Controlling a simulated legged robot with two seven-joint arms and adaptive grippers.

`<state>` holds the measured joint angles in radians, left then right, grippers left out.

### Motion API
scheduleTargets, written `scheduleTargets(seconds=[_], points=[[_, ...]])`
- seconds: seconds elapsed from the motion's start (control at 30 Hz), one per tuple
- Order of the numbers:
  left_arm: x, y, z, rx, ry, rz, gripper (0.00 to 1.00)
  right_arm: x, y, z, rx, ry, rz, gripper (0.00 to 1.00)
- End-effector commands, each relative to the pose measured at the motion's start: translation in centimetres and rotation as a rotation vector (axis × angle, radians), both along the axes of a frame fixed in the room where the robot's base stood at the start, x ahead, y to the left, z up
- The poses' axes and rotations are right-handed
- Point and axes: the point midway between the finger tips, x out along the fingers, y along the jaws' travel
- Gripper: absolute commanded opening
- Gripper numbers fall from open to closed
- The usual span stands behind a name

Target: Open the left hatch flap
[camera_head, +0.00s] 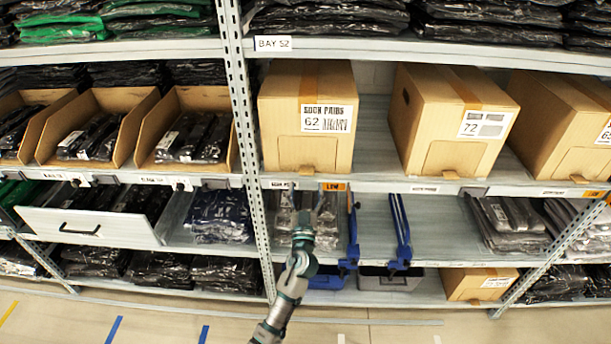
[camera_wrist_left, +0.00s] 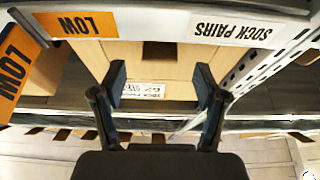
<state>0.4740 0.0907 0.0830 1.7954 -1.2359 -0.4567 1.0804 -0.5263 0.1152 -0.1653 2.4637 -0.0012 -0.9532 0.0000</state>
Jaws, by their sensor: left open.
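The left carton (camera_head: 310,92), marked 62, stands on the upper shelf of the right bay. A small tab (camera_head: 307,170) shows low on its front, at the hatch; the flap looks closed, flush with the front. My left gripper (camera_head: 306,192) is below that tab, in front of the shelf edge. In the left wrist view my left gripper (camera_wrist_left: 161,78) has its two fingers apart with nothing between them. The carton's front (camera_wrist_left: 150,60) and its label show beyond the fingers, upside down. I cannot tell whether a finger touches it. My right gripper is not in view.
The shelf edge bears an orange LOW label (camera_head: 334,186). Carton 72 (camera_head: 455,120) stands to the right with a gap between. Blue upright bars (camera_head: 401,230) and bagged garments (camera_head: 505,220) are on the shelf below. A rack post (camera_head: 243,130) stands left of the carton.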

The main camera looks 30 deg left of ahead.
Motion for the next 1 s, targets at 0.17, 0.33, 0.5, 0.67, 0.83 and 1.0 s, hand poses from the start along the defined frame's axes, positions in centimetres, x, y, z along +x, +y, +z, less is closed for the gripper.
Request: scheduleTargets(seconds=[0.17, 0.33, 0.5, 0.67, 0.83, 1.0], points=[[2.3, 1.4, 1.2, 0.002, 0.000, 0.001, 0.73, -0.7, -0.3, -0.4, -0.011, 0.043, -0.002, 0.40], [3.3, 2.0, 1.5, 0.001, 0.002, 0.001, 0.73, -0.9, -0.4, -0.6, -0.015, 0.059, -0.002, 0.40], [3.4, 2.1, 1.6, 0.000, 0.001, 0.000, 0.73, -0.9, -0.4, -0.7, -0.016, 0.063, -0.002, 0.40], [3.4, 2.1, 1.6, 0.000, 0.001, 0.000, 0.63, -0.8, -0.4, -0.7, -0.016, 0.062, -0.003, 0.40], [3.4, 2.1, 1.5, 0.001, 0.002, -0.001, 0.20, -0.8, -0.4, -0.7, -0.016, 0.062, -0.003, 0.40], [3.4, 2.1, 1.6, 0.001, 0.002, -0.001, 0.00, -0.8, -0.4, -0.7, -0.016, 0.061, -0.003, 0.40]])
